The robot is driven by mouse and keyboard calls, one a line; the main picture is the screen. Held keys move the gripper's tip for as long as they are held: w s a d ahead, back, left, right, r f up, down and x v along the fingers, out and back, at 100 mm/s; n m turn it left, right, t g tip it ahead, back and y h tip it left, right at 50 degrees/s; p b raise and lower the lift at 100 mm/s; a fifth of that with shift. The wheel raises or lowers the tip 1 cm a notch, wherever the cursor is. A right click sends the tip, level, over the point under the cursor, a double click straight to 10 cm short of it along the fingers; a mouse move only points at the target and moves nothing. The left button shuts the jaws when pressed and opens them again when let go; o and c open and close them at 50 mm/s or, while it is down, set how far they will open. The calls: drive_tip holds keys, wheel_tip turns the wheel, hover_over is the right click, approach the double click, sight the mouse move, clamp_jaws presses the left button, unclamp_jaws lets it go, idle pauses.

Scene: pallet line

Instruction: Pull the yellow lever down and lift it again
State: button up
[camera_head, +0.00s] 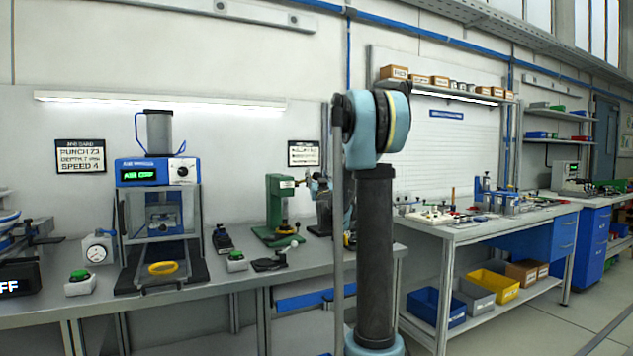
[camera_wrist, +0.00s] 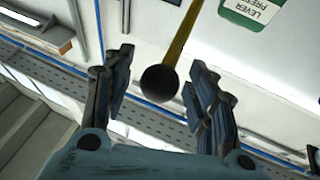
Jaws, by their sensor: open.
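In the wrist view the yellow lever (camera_wrist: 184,32) comes down from the top edge and ends in a round black knob (camera_wrist: 159,81). My gripper (camera_wrist: 161,62) is open, with one finger on each side of the knob. Gaps show on both sides, so the fingers do not seem to touch it. Part of the green lever press (camera_wrist: 262,8), with its label, shows at the top right. In the head view the green lever press (camera_head: 283,200) stands on the bench. My arm partly blocks the area to its right, and the lever is not clear there.
The grey bench (camera_head: 215,281) also holds a blue press (camera_head: 158,171) with a yellow ring, a dial gauge (camera_head: 98,248) and green push buttons (camera_head: 237,257). Small dark tools lie in front of the lever press. A second workbench (camera_head: 480,229) with parts stands to the right.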

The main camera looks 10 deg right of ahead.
drive_tip(key=shift+w, duration=0.15)
drive_tip(key=shift+c, duration=0.2)
clamp_jaws()
drive_tip(key=shift+r, duration=0.1)
drive_tip(key=shift+r, duration=0.1)
